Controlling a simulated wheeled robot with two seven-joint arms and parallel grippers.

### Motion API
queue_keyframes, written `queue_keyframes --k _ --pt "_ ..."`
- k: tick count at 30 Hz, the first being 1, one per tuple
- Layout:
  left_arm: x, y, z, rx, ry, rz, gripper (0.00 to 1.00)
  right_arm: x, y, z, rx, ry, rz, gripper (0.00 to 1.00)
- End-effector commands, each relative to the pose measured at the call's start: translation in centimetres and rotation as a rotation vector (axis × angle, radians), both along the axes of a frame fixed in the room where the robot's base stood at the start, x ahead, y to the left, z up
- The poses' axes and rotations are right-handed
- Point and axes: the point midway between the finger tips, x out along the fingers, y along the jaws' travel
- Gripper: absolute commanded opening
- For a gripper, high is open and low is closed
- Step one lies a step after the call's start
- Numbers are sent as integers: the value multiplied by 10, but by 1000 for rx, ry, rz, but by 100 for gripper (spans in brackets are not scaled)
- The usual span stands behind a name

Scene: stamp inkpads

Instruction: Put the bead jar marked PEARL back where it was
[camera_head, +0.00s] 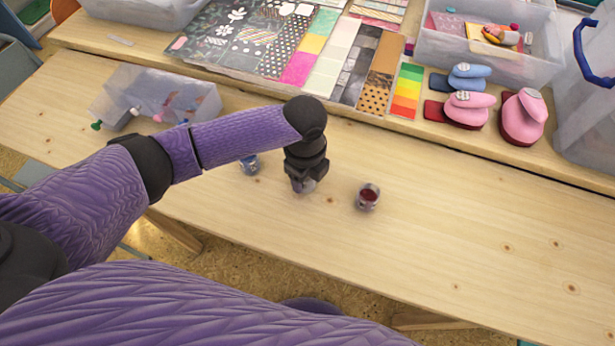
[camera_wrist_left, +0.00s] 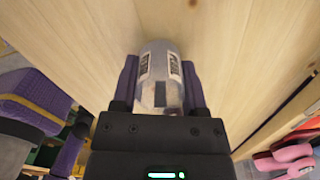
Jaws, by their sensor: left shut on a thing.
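My left gripper (camera_head: 303,182) is over the middle of the wooden table in the head view, pointing down. It is shut on a pale, clear bead jar (camera_wrist_left: 161,62), which sits between both fingers in the left wrist view. The jar has white labels with dark print, too small to read. In the head view most of it is hidden by the gripper, and I cannot tell whether it touches the table. A jar of blue beads (camera_head: 249,165) stands left of the gripper, partly behind my arm. A jar of dark red beads (camera_head: 368,197) stands to the right. My right gripper is not in view.
A clear bin (camera_head: 205,103) lies on the left of the table. A raised shelf at the back holds patterned paper sheets (camera_head: 300,47), pink and blue punches (camera_head: 467,108) and a clear tub (camera_head: 470,67). The table right of the red jar is clear.

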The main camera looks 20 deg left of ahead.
Motion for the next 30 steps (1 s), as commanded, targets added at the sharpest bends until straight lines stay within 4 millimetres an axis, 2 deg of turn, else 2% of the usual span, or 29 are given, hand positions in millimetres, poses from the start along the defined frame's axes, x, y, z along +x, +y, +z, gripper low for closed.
queue_keyframes --k 9,10,14,15,23,26,30 --pt "0 0 -2 0 -1 0 0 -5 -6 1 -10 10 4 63" --pt "0 0 -2 0 -1 0 60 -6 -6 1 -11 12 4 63" --pt "0 0 -2 -1 -2 0 88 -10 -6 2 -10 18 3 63" --pt "0 0 -2 -1 -2 0 92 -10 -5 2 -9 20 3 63" --pt "1 0 0 -1 -2 0 92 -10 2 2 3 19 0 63" --pt "1 0 17 -2 -5 0 92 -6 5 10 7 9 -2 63" --pt "2 0 61 -3 -8 -1 92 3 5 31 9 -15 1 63"
